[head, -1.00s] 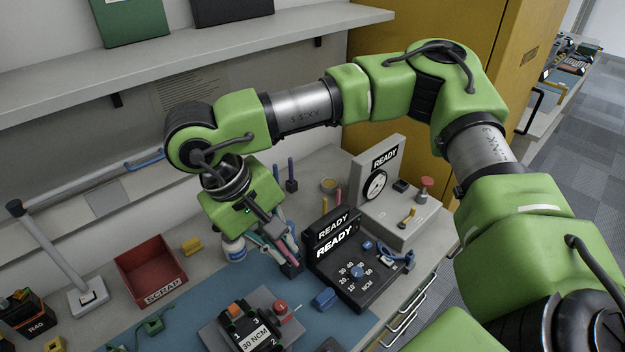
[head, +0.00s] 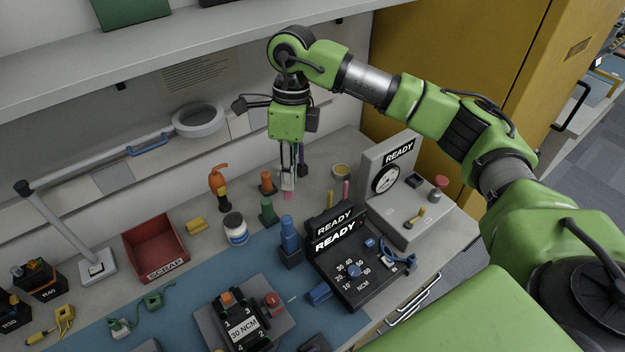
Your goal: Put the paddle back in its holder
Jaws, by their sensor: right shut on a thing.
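My right gripper (head: 288,182) points down above the back of the bench, left of the yellow cup. Its fingers are shut on a small pink piece (head: 288,196) that shows just below the fingertips. The fingers hide most of it, so I cannot tell its full shape or whether it is the paddle. Upright handled pieces stand below and around it: a blue one (head: 289,232) in a black block (head: 291,258), a green one (head: 267,209), an orange one (head: 267,182) and a purple one (head: 303,160). I cannot tell which holder is the paddle's. My left gripper is out of view.
A black READY box with a dial (head: 360,283) and a grey READY gauge stand (head: 408,225) are at right. A white jar (head: 236,230), a red scrap bin (head: 152,252) and a 30 NCM fixture (head: 232,318) are at left and front. A ring lamp (head: 198,121) hangs behind.

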